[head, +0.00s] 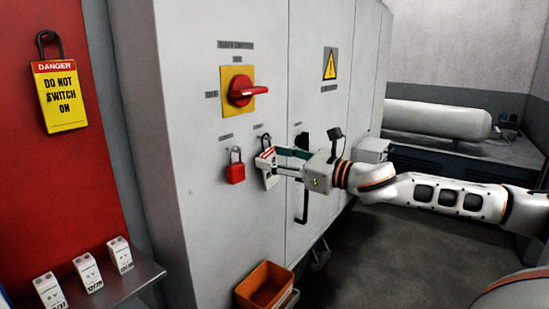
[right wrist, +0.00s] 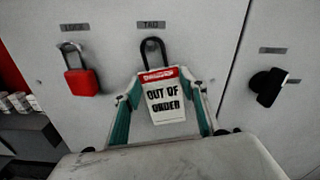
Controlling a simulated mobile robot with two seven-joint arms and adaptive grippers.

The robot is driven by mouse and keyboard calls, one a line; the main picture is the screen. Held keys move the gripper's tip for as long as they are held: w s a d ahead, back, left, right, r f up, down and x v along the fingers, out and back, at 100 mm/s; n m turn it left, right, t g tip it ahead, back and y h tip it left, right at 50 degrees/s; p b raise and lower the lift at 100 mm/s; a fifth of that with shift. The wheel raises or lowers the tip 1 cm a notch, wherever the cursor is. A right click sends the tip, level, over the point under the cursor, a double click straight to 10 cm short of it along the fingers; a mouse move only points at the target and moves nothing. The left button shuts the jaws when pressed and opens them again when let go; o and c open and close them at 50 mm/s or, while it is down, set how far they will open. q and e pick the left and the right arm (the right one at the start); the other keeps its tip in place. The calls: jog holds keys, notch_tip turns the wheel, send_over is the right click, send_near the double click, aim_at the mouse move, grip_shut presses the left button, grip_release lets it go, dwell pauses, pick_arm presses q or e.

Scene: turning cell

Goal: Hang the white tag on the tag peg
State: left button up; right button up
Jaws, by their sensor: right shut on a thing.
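The white tag (right wrist: 166,104) has a red top band, reads "OUT OF ORDER" and has a black loop (right wrist: 152,50). It is upright against the grey cabinet front, under the small "TAG" label (right wrist: 151,24). In the head view the tag (head: 268,174) is at the end of my right arm. My right gripper (head: 281,162) is shut on the tag, with a teal finger on each side. The tag peg cannot be made out clearly at the loop; I cannot tell whether the loop is around it. My left gripper is not in view.
A red padlock (head: 235,168) hangs left of the tag, below a red rotary switch (head: 241,92). A black handle (right wrist: 266,86) is to the right. An orange bin (head: 265,287) is below. A yellow danger tag (head: 59,97) hangs on the red panel, above a shelf (head: 130,283) with white blocks.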

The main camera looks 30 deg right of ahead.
jog(key=o, duration=1.2)
jog(key=shift+r, duration=0.15)
jog(key=shift+r, duration=4.9)
